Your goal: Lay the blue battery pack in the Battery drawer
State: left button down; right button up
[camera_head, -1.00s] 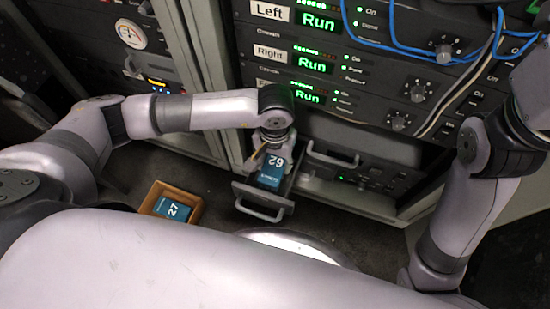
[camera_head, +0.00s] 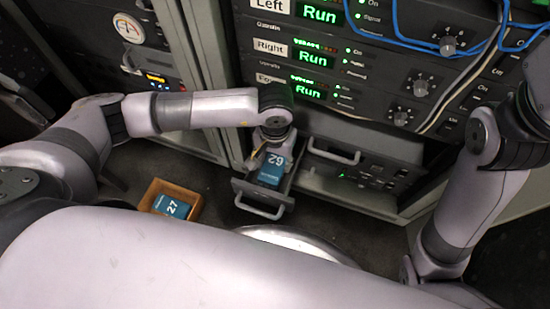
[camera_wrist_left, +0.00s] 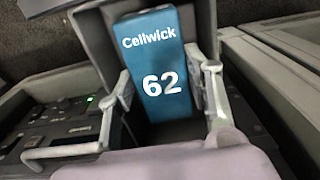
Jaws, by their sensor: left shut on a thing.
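A blue battery pack (camera_head: 272,170) marked 62 is at the open drawer (camera_head: 263,209), low in the rack. In the left wrist view the pack (camera_wrist_left: 160,62) reads "Cellwick 62" and lies between the dark walls of the drawer (camera_wrist_left: 207,20). My left gripper (camera_head: 262,157) is shut on the pack; its fingers (camera_wrist_left: 165,88) press on both sides in the left wrist view. Whether the pack touches the drawer floor is hidden. No Battery label is readable on the drawer. My right arm shows at the right, but its gripper is out of view.
A second blue pack (camera_head: 172,206) marked 27 lies in an orange-brown box (camera_head: 192,200) on the floor. A unit with a handle (camera_head: 334,155) is right of the drawer. Blue cables (camera_head: 420,40) hang across the rack's upper panels. Dark floor is clear between box and drawer.

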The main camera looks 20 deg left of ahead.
pick_arm(q)
jog(key=c, duration=1.1)
grip_release()
jog(key=o, duration=0.4)
